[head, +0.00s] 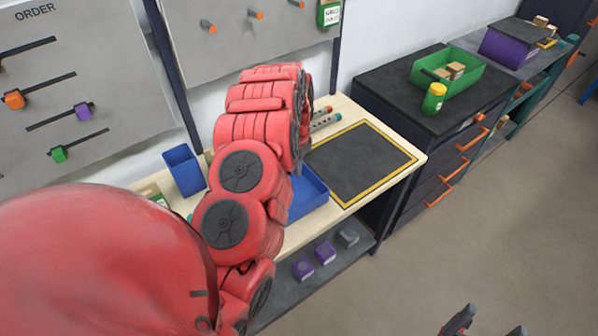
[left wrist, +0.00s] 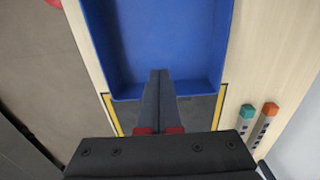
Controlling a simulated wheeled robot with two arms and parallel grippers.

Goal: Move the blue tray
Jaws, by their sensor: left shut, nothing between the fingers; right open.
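The blue tray (head: 308,194) lies on the pale wooden bench, left of the dark yellow-bordered mat (head: 360,160). My red left arm hides much of it in the head view. In the left wrist view the tray (left wrist: 165,40) looks empty where it shows, with one wall over the mat's edge (left wrist: 200,108). My left gripper (left wrist: 160,73) is shut and empty, its fingertips at that wall; I cannot tell whether they touch it. The arm hides this gripper in the head view. My right gripper (head: 488,328) is open and empty at the bottom edge, over the floor.
A blue bin (head: 185,170) stands at the bench's back left. Two marker-like tubes (head: 322,118) lie behind the mat. Purple blocks (head: 326,252) sit on the lower shelf. A dark cabinet at right holds a green tray (head: 447,84) and a green jar (head: 433,98). The mat is clear beyond the tray.

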